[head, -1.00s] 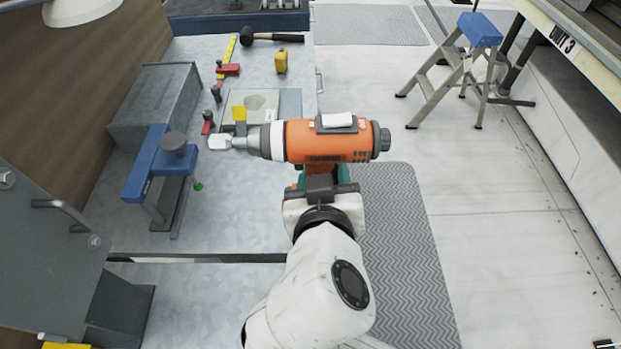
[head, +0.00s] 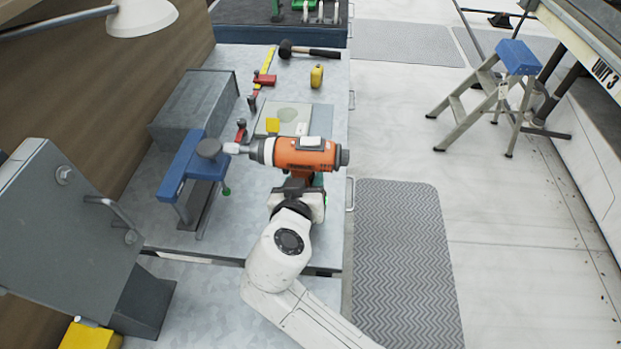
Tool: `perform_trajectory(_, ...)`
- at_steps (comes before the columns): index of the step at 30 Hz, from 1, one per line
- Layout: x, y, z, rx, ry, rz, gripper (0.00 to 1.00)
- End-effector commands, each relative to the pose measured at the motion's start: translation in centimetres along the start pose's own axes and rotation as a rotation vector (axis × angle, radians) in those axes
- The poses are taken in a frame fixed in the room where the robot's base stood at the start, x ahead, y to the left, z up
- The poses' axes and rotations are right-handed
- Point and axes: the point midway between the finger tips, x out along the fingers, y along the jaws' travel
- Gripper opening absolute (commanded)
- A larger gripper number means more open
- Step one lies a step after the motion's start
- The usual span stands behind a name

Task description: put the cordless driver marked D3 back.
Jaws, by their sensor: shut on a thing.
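The orange cordless driver (head: 300,154) is in my gripper (head: 298,186), held by its lower grip area, with its chuck pointing left. A white label patch shows on its top; I cannot read a D3 mark on it. My gripper is shut on the driver, and its fingers are mostly hidden under the driver's body. The driver appears above the metal bench top (head: 270,215). At the back end of the bench a dark stand with green and white parts (head: 312,12) shows, cut off by the top edge. I cannot tell whether it is the driver's place.
A blue vise-like tool (head: 192,168), a grey metal box (head: 195,108) and a grey cabinet (head: 70,215) stand on the left. A mallet (head: 310,52), yellow item (head: 317,76) and flat panel (head: 293,120) lie behind the driver. The floor mat (head: 400,260) is clear; a stepladder (head: 497,90) stands right.

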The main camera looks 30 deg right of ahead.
Motion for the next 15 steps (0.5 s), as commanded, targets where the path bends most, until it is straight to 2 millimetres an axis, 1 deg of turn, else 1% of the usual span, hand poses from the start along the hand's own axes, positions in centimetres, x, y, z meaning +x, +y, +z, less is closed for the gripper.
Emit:
perform_trajectory(2,0.3,-0.3,-0.1,0.002,0.005,0.0,0.0)
perform_trajectory(10,1.4,-0.9,2.4,0.001,0.004,-0.001,0.0)
perform_trajectory(15,1.6,-0.9,2.8,0.004,0.005,-0.001,0.0)
